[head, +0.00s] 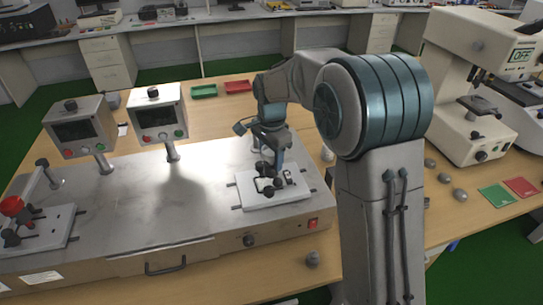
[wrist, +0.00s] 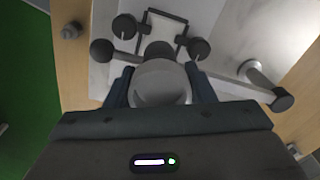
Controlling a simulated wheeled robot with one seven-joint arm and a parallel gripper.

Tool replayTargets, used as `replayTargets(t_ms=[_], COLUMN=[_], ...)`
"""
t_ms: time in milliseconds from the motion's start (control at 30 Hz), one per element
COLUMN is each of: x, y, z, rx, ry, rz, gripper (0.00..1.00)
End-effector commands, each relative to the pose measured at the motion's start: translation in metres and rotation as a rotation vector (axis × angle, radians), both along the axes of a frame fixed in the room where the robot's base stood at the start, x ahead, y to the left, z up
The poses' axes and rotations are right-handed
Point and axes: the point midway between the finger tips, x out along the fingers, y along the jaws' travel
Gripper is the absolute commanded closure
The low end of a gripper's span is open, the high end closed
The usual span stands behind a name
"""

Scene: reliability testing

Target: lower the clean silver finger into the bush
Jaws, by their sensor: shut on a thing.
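My gripper (wrist: 160,90) is shut on a round grey-silver piece (wrist: 161,82), which I take to be the silver finger; its wide end faces the wrist camera. In the head view, my gripper (head: 268,160) points down just above the fixture with black knobs (head: 265,186) on a white plate (head: 245,191). A dark round part (wrist: 158,50) shows just past the held piece in the wrist view. The bush cannot be made out clearly, and I cannot tell whether the finger's lower end touches it.
The fixture's knobs (wrist: 124,26) stand close around the held piece. A post with a dark cap (wrist: 283,100) stands to the right in the wrist view. Two display boxes (head: 158,112) stand on the metal bench at the left. Small grey knobs (head: 444,178) lie right of my arm.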

Motion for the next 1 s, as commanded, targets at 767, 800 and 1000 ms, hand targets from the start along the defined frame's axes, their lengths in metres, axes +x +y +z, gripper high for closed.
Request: replayTargets(t_ms=[767, 800, 1000], x=[-0.004, -0.004, -0.004], y=[-0.002, -0.002, -0.001], z=[0.031, 0.034, 0.046], rx=[-0.007, -0.006, -0.007], ry=[0.020, 0.019, 0.018], rz=[0.000, 0.000, 0.000], gripper=[0.75, 0.75, 0.75])
